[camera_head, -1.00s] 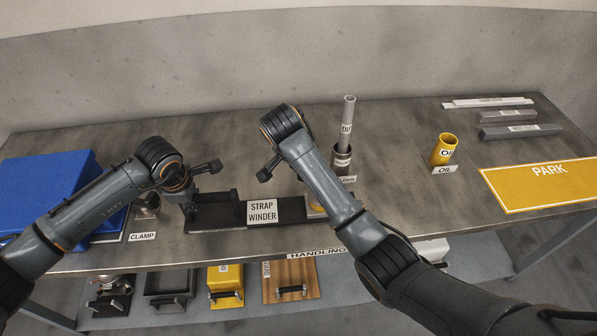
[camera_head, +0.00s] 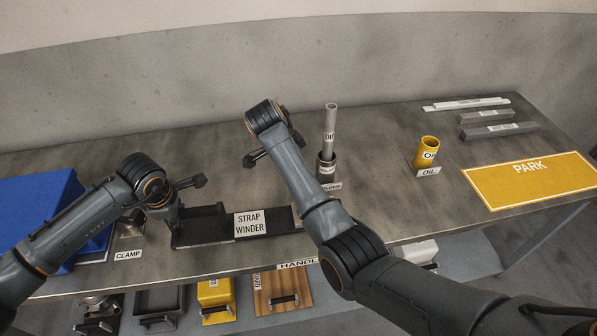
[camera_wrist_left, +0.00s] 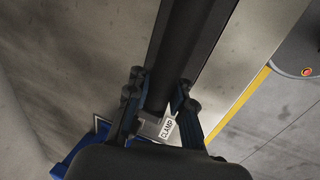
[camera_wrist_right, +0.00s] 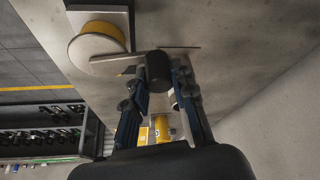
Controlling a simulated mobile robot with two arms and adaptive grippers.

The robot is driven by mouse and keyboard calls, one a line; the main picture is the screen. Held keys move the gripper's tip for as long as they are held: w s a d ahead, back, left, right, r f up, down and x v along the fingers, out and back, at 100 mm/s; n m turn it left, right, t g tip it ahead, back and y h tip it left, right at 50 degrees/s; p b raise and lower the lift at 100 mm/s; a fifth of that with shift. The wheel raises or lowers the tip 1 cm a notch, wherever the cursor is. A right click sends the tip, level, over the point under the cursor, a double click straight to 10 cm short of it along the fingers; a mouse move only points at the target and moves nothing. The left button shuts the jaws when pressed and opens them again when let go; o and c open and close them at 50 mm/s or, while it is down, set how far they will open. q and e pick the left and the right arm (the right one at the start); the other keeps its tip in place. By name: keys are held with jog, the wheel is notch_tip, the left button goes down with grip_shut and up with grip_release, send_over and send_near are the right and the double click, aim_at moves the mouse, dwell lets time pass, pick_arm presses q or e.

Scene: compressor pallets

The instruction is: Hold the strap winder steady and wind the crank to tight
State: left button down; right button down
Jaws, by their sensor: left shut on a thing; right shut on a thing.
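The strap winder (camera_head: 205,240) is a black frame with a STRAP WINDER label on the bench. My left gripper (camera_head: 172,222) is at its left end. In the left wrist view my left gripper (camera_wrist_left: 160,92) is shut on the winder's black bar (camera_wrist_left: 185,50), with a finger on each side. In the right wrist view my right gripper (camera_wrist_right: 159,82) is shut on the black crank knob (camera_wrist_right: 158,70). The thin crank arm (camera_wrist_right: 120,56) runs from the knob past the yellow drum (camera_wrist_right: 97,42). In the head view my right forearm hides the crank and right gripper.
A dark holder (camera_head: 326,170) with an upright grey tube stands behind my right arm. A yellow OIL cup (camera_head: 428,150), a yellow PARK mat (camera_head: 530,180) and grey bars (camera_head: 490,130) lie right. A blue box (camera_head: 40,200) stands left. Bench between cup and holder is clear.

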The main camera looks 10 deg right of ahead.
dwell(0.3)
jog(key=c, duration=1.1)
grip_release()
notch_tip(320, 180, up, 10)
jog(key=shift+r, duration=0.1)
jog(key=shift+d, duration=0.1)
